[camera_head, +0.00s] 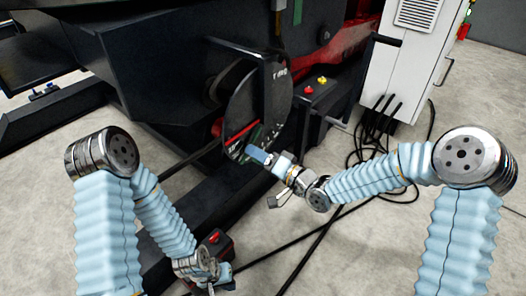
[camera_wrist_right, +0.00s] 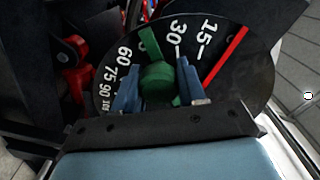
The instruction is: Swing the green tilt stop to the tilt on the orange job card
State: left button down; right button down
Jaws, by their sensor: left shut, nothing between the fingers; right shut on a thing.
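The green tilt stop (camera_wrist_right: 157,78) sits on a dark dial (camera_wrist_right: 250,85) with white numbers. Its upper end lies between the 30 and the 60, covering the scale there. My right gripper (camera_wrist_right: 158,92) is shut on the stop, with one blue finger on each side of it. In the head view, the right gripper (camera_head: 259,156) is at the lower edge of the dial (camera_head: 275,90), and the stop (camera_head: 240,150) is partly hidden. My left gripper (camera_head: 218,277) is shut and empty, low at the bottom. I cannot make out an orange job card.
A red line (camera_wrist_right: 226,56) crosses the dial beyond the 15. A control box (camera_head: 322,92) with red and yellow buttons stands right of the dial. Black cables (camera_head: 372,150) lie on the floor near a white cabinet (camera_head: 408,70). A red-and-black object (camera_head: 212,245) is near my left gripper.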

jog(key=shift+s+a+r+m+p, duration=0.2)
jog(key=shift+s+r+m+p, duration=0.1)
jog(key=shift+r+m, duration=0.25)
jog(key=shift+s+a+r+m+p, duration=0.2)
jog(key=shift+r+m+p, duration=0.1)
jog(key=shift+m, duration=0.35)
jog(key=c, duration=0.7)
grip_release()
jog(key=shift+o, duration=0.2)
jog(key=p+v, duration=0.1)
jog(key=v, duration=1.3)
jog(key=shift+r, duration=0.1)
